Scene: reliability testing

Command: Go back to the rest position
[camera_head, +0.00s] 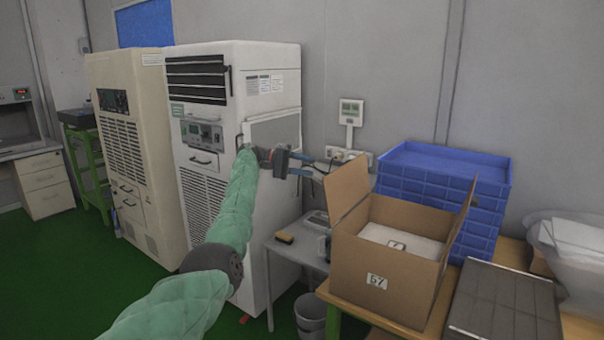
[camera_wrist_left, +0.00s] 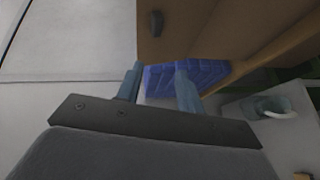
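My left arm, in a green padded sleeve, reaches from the bottom of the head view up in front of the tall white cabinet (camera_head: 275,135). My left gripper (camera_head: 316,166) is raised and points right, to the left of and above the cardboard box (camera_head: 385,270). In the left wrist view its two blue-grey fingers (camera_wrist_left: 158,85) stand apart with nothing between them. The gripper is open and empty. My right gripper is not in view.
Stacked blue crates (camera_head: 440,165) stand behind the open box on a wooden table (camera_head: 350,306). A dark grey case (camera_head: 505,305) lies right of the box. A small grey table (camera_head: 290,250) stands beside the cabinet. Green floor (camera_head: 50,270) is clear at left.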

